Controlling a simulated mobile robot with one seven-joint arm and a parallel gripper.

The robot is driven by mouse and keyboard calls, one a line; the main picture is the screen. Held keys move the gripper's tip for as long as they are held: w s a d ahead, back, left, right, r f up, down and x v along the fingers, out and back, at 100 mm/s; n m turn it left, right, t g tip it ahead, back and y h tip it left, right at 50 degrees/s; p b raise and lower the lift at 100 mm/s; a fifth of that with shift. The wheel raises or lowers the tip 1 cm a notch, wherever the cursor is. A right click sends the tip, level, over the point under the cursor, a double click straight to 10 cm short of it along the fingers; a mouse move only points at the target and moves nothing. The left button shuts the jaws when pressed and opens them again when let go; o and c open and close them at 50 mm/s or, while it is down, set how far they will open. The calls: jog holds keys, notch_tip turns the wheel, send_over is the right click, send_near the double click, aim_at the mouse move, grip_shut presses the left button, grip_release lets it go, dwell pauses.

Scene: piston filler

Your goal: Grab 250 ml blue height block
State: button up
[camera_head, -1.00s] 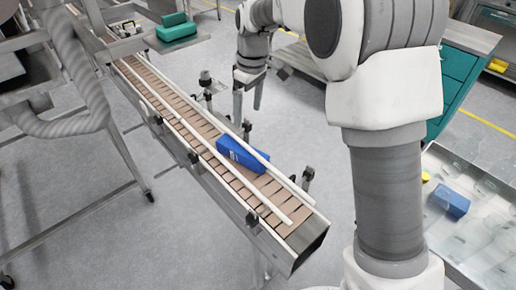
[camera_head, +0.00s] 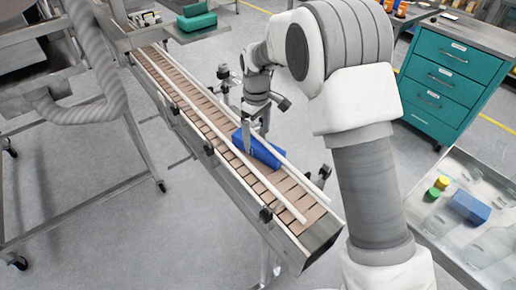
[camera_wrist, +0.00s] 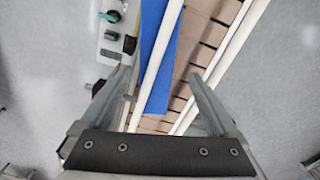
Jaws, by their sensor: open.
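In the wrist view the blue block (camera_wrist: 157,85) runs lengthwise between the two spread fingers of my gripper (camera_wrist: 158,78). I cannot tell whether a finger touches it. A second blue block (camera_head: 470,206) lies in the clear tray at the right.
White guide rails (camera_head: 285,162) and black rail clamps (camera_head: 266,214) line the belt. Green and yellow caps (camera_head: 432,194) lie in the tray. A teal drawer cabinet (camera_head: 450,80) stands at right.

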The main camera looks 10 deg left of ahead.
aim_at(258, 139)
jog(key=f, duration=0.5)
jog(key=shift+w+d+f, duration=0.1)
jog(key=shift+w+f, duration=0.1)
jog(key=shift+f, duration=0.1)
jog(key=shift+c, duration=0.2)
jog(key=shift+r, duration=0.1)
grip_shut()
